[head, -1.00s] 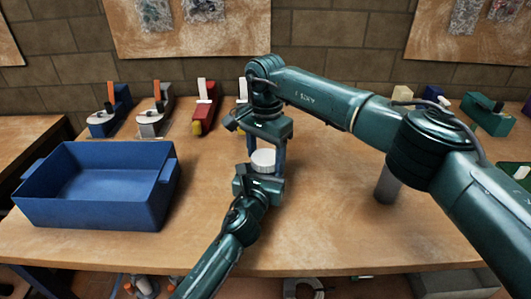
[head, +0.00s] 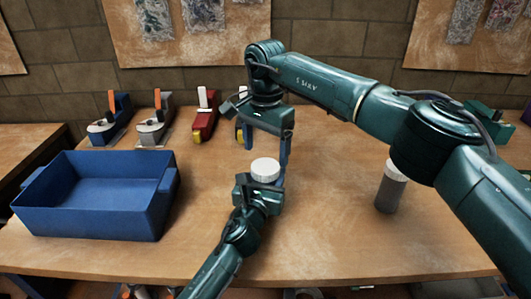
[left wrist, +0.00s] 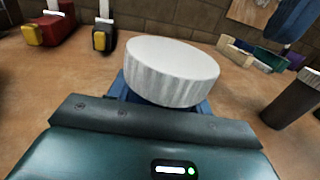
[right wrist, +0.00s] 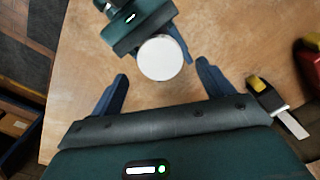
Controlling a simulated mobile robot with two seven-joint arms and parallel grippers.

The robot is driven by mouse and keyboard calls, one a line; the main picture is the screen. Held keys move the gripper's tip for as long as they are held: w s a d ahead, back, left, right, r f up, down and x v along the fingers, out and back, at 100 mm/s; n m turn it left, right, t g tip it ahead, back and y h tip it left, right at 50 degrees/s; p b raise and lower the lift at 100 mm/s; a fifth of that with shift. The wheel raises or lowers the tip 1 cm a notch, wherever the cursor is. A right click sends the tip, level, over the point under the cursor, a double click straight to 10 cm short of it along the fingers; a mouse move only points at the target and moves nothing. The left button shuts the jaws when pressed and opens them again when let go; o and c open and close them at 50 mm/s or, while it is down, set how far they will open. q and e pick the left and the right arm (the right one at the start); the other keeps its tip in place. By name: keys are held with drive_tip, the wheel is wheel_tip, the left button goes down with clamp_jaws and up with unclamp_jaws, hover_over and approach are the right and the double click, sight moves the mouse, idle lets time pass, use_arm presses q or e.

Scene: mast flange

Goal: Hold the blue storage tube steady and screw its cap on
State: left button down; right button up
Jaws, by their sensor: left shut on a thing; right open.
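My left gripper (head: 260,186) is shut at the workbench's middle, just under a wide white ridged cap (head: 265,170). The cap also shows large in the left wrist view (left wrist: 172,70). The tube body is hidden by the left gripper, so I cannot tell how far the cap is threaded. My right gripper (head: 264,150) points down above the cap, open and empty. In the right wrist view the cap (right wrist: 162,58) appears between the two spread blue fingers, apart from both.
A blue open bin (head: 95,225) stands at the left. A grey container with a white lid (head: 388,192) stands at the right, below my right arm. Red (head: 205,118), grey and blue tools line the back. Bench between bin and left gripper is clear.

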sight(265, 166)
drive_tip(key=shift+c, duration=0.4)
drive_tip(key=shift+r+m, duration=0.6)
drive_tip(key=shift+m, duration=0.2)
wheel_tip(265, 166, up, 2)
drive_tip(key=m, duration=0.4)
drive_tip(key=shift+r, duration=0.25)
drive_tip(key=shift+f, duration=4.05)
